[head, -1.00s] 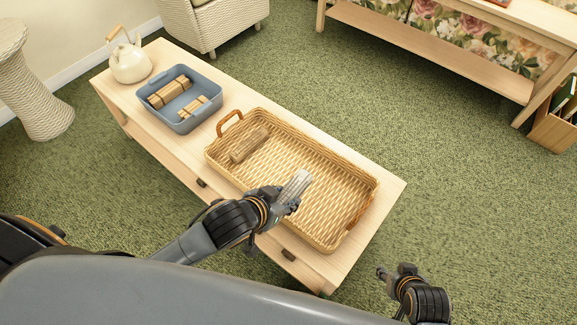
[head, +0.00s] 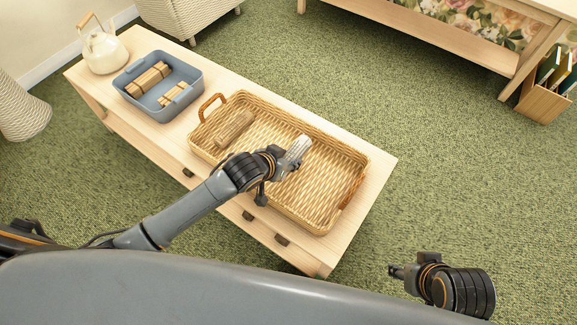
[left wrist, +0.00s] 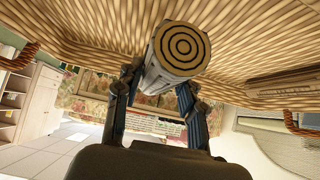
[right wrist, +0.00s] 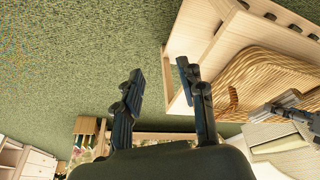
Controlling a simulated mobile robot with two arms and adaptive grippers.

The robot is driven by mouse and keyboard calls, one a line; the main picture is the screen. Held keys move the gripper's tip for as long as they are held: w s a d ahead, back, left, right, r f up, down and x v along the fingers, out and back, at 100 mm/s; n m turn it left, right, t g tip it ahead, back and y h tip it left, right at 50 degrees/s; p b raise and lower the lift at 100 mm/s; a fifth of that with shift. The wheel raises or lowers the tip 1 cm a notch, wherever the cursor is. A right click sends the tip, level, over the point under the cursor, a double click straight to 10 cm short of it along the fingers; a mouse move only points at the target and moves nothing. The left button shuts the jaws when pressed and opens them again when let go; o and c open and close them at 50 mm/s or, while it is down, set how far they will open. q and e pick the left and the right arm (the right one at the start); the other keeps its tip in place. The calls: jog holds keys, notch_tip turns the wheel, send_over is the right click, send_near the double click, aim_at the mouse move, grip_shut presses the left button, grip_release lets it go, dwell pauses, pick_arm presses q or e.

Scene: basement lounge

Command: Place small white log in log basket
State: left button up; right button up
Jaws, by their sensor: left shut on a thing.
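The small white log (head: 296,150) is held by my left gripper (head: 284,164) over the right part of the log basket. In the left wrist view the log (left wrist: 180,48) shows its ringed end, with the gripper's fingers (left wrist: 157,95) on both sides of it. The log basket (head: 358,158) is a wide woven tray with two brown handles on the low table. A brown log (head: 234,128) lies in its left part. The gap between the white log and the basket floor is hard to judge. My right gripper (right wrist: 158,82) has its fingers apart and holds nothing, over the carpet beside the table.
The light wood table (head: 380,163) also bears a blue bin (head: 190,107) with tied wood bundles and a white kettle (head: 103,52). A wooden shelf (head: 430,38) and a book box (head: 545,100) stand at the back right. Green carpet is clear between.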

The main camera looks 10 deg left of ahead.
pick_arm(q)
jog(key=shift+w+f, duration=0.45)
jog(key=shift+f, duration=0.1)
notch_tip(320, 180, down, 3)
jog(key=shift+w+f+b, duration=0.1)
jog(key=shift+b, duration=0.95)
pick_arm(e)
jog(key=w+a+r+t, duration=0.1)
jog(key=w+t, duration=0.1)
jog(key=w, duration=0.2)
jog(key=w+a+r+t+y, duration=0.1)
jog(key=w+t, duration=0.1)
jog(key=w, duration=0.2)
jog(key=shift+w+a+r+t, duration=0.4)
pick_arm(q)
jog(key=shift+f, duration=0.2)
jog(key=o, duration=1.3)
jog(key=shift+c, duration=0.2)
